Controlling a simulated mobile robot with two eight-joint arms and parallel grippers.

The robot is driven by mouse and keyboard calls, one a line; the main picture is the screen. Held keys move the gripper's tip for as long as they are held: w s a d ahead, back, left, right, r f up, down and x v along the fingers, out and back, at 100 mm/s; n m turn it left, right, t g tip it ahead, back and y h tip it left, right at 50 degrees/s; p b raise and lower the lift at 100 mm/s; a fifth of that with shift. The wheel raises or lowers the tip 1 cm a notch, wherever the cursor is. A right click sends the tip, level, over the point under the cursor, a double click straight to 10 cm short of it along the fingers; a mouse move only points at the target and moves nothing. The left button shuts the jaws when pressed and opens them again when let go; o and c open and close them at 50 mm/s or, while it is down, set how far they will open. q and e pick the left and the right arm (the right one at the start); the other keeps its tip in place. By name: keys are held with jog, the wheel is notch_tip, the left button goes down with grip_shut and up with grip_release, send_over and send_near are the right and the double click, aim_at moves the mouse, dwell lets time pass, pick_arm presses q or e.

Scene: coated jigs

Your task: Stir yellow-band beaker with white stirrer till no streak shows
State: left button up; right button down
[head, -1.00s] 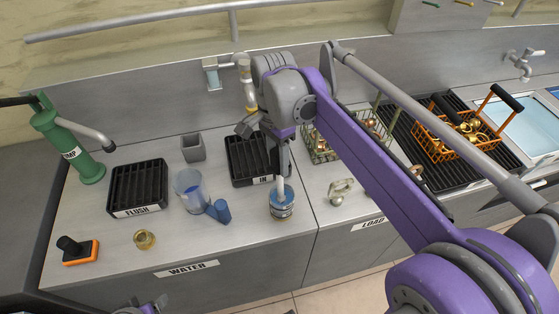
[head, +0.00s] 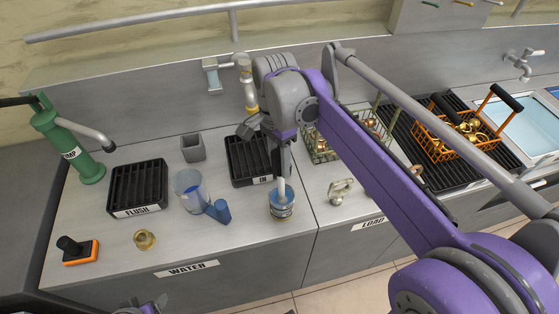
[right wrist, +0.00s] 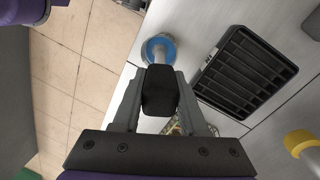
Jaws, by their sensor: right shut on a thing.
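A small beaker (head: 282,208) with blue contents stands upright on the counter, right of the middle. A band around its side is too small to read for colour. The white stirrer (head: 281,187) stands nearly upright in it. My right gripper (head: 280,160) is above the beaker, shut on the stirrer's upper end. In the right wrist view the beaker (right wrist: 158,48) shows its blue ring, and the stirrer's dark grip (right wrist: 160,90) lies between the fingers. Whether a streak shows in the liquid cannot be told. Only a bit of my left arm shows at the bottom edge.
A clear jug (head: 188,190) and a blue cylinder (head: 219,211) stand left of the beaker. The black IN rack (head: 250,160) is behind it, and the FLUSH rack (head: 138,188) farther left. A brass piece (head: 145,240) is near the front. A wire basket (head: 318,150) stands to the right.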

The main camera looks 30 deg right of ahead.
pick_arm(q)
jog(key=shift+r, duration=0.1)
pick_arm(e)
jog(key=shift+r, duration=0.1)
jog(key=shift+w+r+p, duration=0.15)
jog(key=shift+r+p, duration=1.15)
jog(key=shift+r, duration=0.6)
jog(key=shift+w+r+p, duration=0.15)
jog(key=shift+r+p, duration=1.1)
jog(key=shift+r, duration=0.65)
pick_arm(q)
notch_tip(320, 180, up, 6)
jog(key=w, duration=0.2)
jog(key=shift+s, duration=0.15)
pick_arm(e)
jog(key=shift+s, duration=0.1)
pick_arm(q)
jog(key=shift+r, duration=0.1)
